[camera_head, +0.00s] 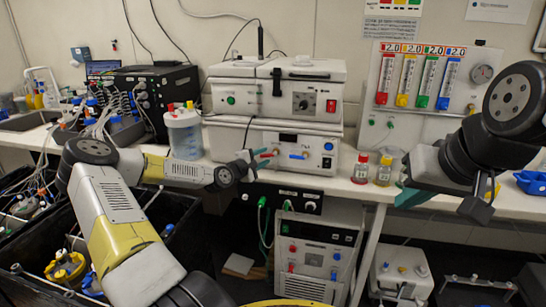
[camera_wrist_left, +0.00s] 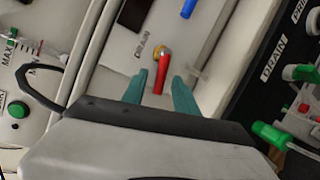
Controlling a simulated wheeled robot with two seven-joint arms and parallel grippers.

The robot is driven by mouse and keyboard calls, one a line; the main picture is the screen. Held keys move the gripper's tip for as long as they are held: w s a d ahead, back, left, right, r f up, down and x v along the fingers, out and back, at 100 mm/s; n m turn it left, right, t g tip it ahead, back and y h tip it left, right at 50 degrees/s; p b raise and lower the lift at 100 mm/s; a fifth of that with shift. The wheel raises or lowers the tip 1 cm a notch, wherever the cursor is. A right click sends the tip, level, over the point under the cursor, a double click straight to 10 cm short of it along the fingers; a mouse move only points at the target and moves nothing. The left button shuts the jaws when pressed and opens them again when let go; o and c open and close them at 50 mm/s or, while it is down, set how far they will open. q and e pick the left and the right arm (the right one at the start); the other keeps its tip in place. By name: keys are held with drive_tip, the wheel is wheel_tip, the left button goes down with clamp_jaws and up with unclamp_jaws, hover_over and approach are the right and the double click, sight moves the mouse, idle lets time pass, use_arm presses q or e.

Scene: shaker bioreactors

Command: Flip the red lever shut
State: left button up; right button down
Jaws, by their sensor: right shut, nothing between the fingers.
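The red lever (camera_wrist_left: 161,75) sits on a brass fitting beside a "DRAIN" label on the white front panel of the lower bench unit. In the left wrist view it points from the fitting toward my gripper, between the two teal fingers. In the head view the red lever (camera_head: 271,153) is small, just right of the fingers. My left gripper (camera_head: 262,159) is open; its fingers (camera_wrist_left: 159,77) are apart on both sides of the lever. Contact cannot be told. My right gripper (camera_head: 402,194) is shut and empty over the bench at the right.
A blue lever (camera_head: 298,156) is on the same panel, right of the red one. A lidded clear vessel (camera_head: 185,135) stands left of the unit (camera_head: 282,145). Red-capped and yellow-capped bottles (camera_head: 361,168) stand to its right. A green connector (camera_wrist_left: 268,133) is on the dark panel below.

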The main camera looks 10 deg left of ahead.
use_arm(q)
clamp_jaws()
drive_tip(key=shift+r+m+g+y, duration=0.35)
drive_tip(key=shift+r+m, duration=0.2)
drive_tip(key=shift+m, duration=0.65)
unclamp_jaws()
drive_tip(key=shift+s, duration=0.1)
drive_tip(key=v, duration=0.7)
drive_tip(key=shift+s, duration=0.3)
drive_tip(key=shift+a, duration=0.1)
